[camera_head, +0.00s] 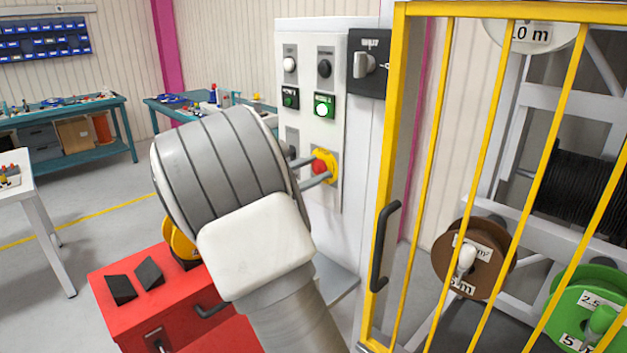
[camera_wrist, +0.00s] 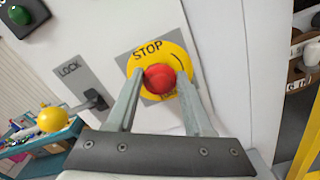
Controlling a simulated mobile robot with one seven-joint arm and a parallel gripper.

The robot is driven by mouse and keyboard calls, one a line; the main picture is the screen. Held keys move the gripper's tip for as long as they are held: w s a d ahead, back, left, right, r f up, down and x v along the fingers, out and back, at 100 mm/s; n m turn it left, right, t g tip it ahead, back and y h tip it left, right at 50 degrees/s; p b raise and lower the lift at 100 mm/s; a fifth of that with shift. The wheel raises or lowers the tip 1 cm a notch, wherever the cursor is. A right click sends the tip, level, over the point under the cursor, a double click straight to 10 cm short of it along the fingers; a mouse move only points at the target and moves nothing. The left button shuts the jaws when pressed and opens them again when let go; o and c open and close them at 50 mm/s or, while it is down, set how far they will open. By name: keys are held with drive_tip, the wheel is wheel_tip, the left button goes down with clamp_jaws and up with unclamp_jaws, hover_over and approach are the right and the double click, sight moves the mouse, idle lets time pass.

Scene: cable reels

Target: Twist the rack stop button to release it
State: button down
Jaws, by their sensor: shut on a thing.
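The rack stop button (camera_head: 320,167) is a red mushroom head on a round yellow plate, low on the white control panel (camera_head: 309,110). In the wrist view the red button (camera_wrist: 159,78) sits in the middle, and its yellow plate (camera_wrist: 176,50) reads STOP with a curved arrow. My gripper (camera_head: 316,168) reaches the panel from the left. In the wrist view its two fingers (camera_wrist: 157,88) stand on either side of the red head, shut on it. The lower part of the yellow plate is partly hidden by the button and fingers.
Beside the button is a LOCK lever with a yellow ball (camera_wrist: 52,119). A yellow barred gate (camera_head: 397,150) stands right, and a red cabinet (camera_head: 150,300) is below left.

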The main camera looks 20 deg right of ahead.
drive_tip(key=m+b, duration=0.1)
drive_tip(key=b, duration=0.1)
drive_tip(key=m+b, duration=0.1)
drive_tip(key=m, duration=0.1)
drive_tip(key=shift+f+b, duration=0.25)
drive_tip(key=shift+b, duration=0.15)
drive_tip(key=shift+s+r+m+b, duration=0.1)
drive_tip(key=shift+r+m+b, duration=0.05)
drive_tip(key=shift+m+b, duration=0.8)
drive_tip(key=shift+r, duration=0.1)
drive_tip(key=shift+c, duration=1.4)
unclamp_jaws()
drive_tip(key=v, duration=1.7)
drive_tip(key=shift+a+p, duration=0.2)
drive_tip(key=shift+p, duration=0.2)
